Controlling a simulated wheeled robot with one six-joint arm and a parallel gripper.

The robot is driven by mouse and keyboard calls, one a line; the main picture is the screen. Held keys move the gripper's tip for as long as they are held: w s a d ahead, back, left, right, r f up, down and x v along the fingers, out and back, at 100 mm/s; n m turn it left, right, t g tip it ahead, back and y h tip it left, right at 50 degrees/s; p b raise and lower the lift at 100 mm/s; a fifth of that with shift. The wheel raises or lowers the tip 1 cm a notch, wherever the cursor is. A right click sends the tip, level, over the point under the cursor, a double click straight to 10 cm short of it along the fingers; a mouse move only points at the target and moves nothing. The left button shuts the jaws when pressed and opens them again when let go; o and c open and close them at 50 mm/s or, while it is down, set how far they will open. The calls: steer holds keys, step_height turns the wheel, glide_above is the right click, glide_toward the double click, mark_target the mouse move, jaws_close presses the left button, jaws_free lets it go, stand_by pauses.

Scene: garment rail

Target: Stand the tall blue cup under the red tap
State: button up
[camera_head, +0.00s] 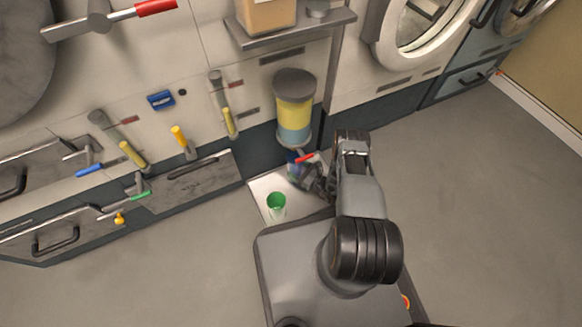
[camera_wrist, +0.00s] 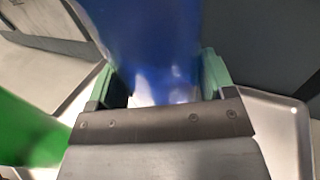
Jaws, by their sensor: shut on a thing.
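The tall blue cup (camera_wrist: 145,40) fills the upper middle of the wrist view, between the two green fingers of my gripper (camera_wrist: 163,78). The gripper is shut on it. In the head view the blue cup (camera_head: 292,164) shows only in part, beside my gripper (camera_head: 302,176) and close to the red tap (camera_head: 304,158). The red tap is at the foot of a cylindrical tank (camera_head: 294,100) with yellow and blue bands. I cannot tell whether the cup's base touches the tray or whether the cup is exactly under the spout.
A white tray (camera_head: 262,187) lies below the tank. A green cup (camera_head: 276,206) stands on it, left of my gripper, and shows in the wrist view (camera_wrist: 28,135). The wall with levers and drawers (camera_head: 190,185) is at left. Grey floor (camera_head: 470,180) at right is clear.

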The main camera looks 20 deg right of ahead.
steer(key=shift+w+a, duration=0.2)
steer(key=shift+w, duration=0.2)
steer(key=f+b, duration=0.1)
steer(key=f, duration=0.1)
steer(key=f+b, duration=0.1)
steer(key=shift+w+a+f+b, duration=0.15)
steer(key=shift+w+f+b, duration=0.1)
steer(key=shift+f+b, duration=0.1)
steer(key=shift+r, duration=0.1)
steer(key=o, duration=0.9)
